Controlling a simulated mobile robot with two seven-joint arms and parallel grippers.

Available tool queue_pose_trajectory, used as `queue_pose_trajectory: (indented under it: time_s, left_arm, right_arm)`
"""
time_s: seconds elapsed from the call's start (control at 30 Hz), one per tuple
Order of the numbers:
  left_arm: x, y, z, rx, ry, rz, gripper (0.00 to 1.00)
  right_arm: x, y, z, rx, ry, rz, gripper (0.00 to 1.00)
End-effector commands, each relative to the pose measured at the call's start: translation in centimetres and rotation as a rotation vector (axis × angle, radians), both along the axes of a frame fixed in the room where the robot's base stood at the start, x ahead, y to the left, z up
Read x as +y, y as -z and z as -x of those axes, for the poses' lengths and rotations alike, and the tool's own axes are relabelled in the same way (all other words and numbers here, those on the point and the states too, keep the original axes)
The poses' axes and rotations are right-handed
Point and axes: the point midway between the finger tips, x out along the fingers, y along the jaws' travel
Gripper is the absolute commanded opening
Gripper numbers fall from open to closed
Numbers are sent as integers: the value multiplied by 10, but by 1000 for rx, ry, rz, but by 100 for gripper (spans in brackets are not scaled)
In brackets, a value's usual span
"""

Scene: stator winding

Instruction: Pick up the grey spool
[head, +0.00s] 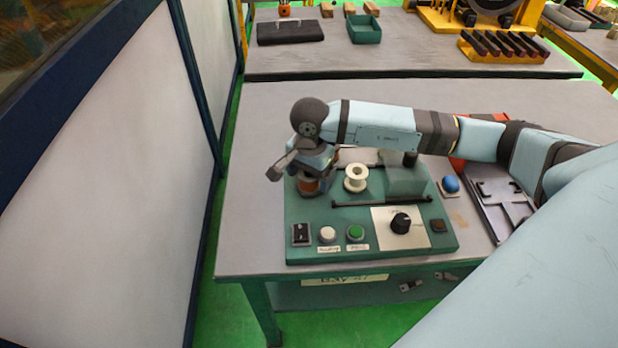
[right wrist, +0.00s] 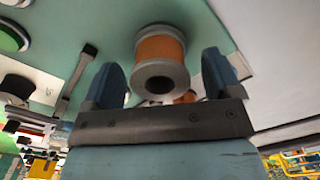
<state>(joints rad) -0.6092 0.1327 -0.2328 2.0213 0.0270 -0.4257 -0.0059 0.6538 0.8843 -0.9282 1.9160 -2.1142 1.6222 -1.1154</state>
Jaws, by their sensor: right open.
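The grey spool (right wrist: 153,78), with grey flanges and an orange copper winding, stands on the green winding machine. In the right wrist view it is between and just beyond the fingers of my right gripper (right wrist: 163,70), which is open with gaps on both sides. In the head view the spool's copper part (head: 308,186) shows below my right gripper (head: 316,168), partly hidden by it. Whether the fingers reach around the spool is hard to tell. My left gripper is not in view.
A white spool (head: 355,177) stands close to the right on the green machine (head: 372,250). A switch, buttons and a black knob (head: 401,223) are at its front. A blue ball-shaped part (head: 451,184) and a dark tray (head: 490,222) lie right. The table's left side is clear.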

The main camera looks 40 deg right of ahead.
Motion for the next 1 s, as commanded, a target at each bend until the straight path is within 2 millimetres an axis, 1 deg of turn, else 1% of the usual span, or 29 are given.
queue_pose_trajectory:
  time_s: [0.07,0.1,0.27,0.3,0.33,0.6,0.73,0.87,1.0]
  left_arm:
    - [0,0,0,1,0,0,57]
    - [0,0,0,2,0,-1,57]
    - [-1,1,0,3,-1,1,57]
    - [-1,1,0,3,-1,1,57]
    - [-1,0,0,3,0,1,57]
    - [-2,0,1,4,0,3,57]
    - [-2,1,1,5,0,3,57]
    - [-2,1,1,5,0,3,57]
    - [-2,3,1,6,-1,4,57]
  right_arm:
    - [0,0,0,0,0,0,84]
    - [0,0,0,0,0,0,79]
    - [0,-1,0,-1,0,0,43]
    - [0,-1,0,-1,0,0,34]
    - [0,-1,0,-1,0,0,30]
    - [0,-2,0,-1,0,0,30]
    - [0,-7,-1,-3,0,0,30]
    - [0,-22,-1,-3,0,-1,30]
    - [0,-49,-1,-6,0,0,30]
